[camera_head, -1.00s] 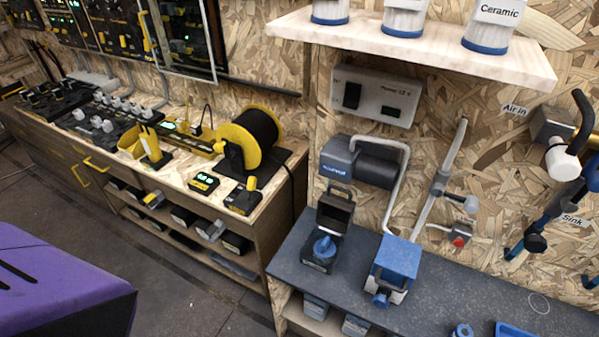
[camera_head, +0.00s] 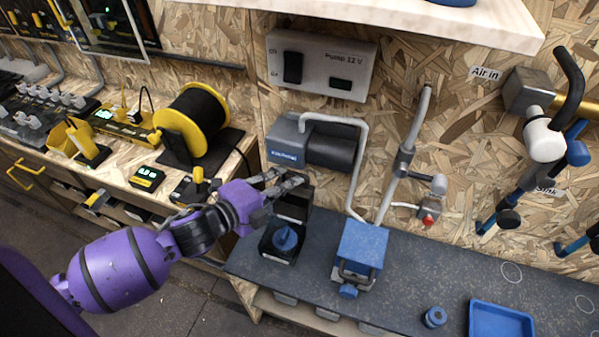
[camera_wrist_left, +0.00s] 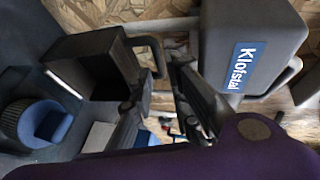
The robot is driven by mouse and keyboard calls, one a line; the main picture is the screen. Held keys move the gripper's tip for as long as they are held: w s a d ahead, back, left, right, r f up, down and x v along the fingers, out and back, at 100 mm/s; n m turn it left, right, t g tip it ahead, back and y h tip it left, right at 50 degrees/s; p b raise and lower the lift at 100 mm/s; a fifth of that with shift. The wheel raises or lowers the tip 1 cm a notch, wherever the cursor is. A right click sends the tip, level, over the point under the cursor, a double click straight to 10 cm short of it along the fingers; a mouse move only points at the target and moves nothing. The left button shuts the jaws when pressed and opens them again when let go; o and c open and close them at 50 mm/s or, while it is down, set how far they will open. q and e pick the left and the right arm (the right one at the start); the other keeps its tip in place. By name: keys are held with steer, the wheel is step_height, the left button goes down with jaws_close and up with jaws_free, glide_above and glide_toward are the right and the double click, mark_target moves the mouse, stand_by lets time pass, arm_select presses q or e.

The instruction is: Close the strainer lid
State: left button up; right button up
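The strainer (camera_head: 268,247) is a dark box on the grey bench with a blue round knob (camera_head: 285,238) inside; the knob also shows in the left wrist view (camera_wrist_left: 42,122). Its black hollow lid (camera_head: 294,204) stands raised at the back, open. In the left wrist view the lid (camera_wrist_left: 92,68) has a dark loop handle (camera_wrist_left: 155,52) on its side. My left gripper (camera_head: 285,179) is at the lid's top. In the left wrist view its two fingers (camera_wrist_left: 162,72) are apart, with the handle close to their tips; contact cannot be told. My right gripper is not in view.
A grey pump (camera_head: 290,145) labelled Klofstal is mounted right behind the lid. A blue-lidded unit (camera_head: 362,246) with a pipe stands to the right. A blue tray (camera_head: 500,322) and blue cap (camera_head: 434,317) lie farther right. A yellow spool (camera_head: 190,122) is at the left.

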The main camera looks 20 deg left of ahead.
arm_select(q)
steer(key=shift+x, duration=2.75)
jaws_close()
